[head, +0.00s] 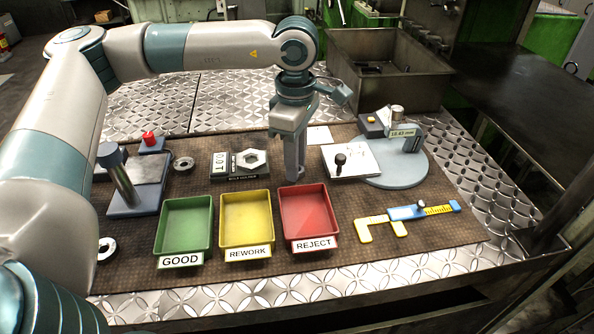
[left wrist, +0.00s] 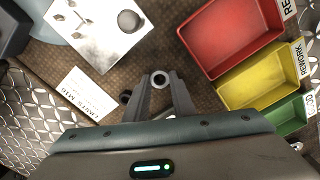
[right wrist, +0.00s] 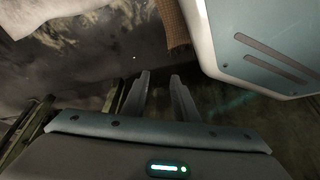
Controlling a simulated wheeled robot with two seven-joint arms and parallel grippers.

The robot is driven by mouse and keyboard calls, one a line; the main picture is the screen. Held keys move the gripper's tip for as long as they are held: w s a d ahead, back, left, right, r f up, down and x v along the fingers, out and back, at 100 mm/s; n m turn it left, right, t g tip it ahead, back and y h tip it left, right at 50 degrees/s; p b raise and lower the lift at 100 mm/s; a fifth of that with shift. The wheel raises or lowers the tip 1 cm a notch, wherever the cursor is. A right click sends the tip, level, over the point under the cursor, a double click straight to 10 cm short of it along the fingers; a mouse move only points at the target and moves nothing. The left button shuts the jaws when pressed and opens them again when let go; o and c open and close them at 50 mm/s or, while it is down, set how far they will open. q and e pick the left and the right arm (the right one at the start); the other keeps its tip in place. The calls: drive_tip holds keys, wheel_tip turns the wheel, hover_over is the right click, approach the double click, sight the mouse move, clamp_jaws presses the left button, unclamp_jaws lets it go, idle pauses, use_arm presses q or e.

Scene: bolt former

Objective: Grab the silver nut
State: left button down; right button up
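A small silver ring-shaped nut (left wrist: 160,78) shows in the left wrist view on the brown mat, just beyond and between my left fingertips. In the head view my left gripper (head: 296,176) points down behind the red tray, and the nut cannot be made out there. In the left wrist view my left gripper (left wrist: 161,84) has its fingers apart, with a gap beside the nut; I cannot tell whether they touch it. A darker ring-like part (left wrist: 125,97) lies beside the left finger. My right gripper (right wrist: 160,76) is open and empty, away from the mat.
Green (head: 163,225), yellow (head: 223,222) and red (head: 284,213) trays stand in front of my left gripper. A yellow-blue caliper (head: 392,214) lies front right.

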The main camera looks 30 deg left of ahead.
sight(300, 171)
use_arm(q)
drive_tip(key=shift+r, duration=0.1)
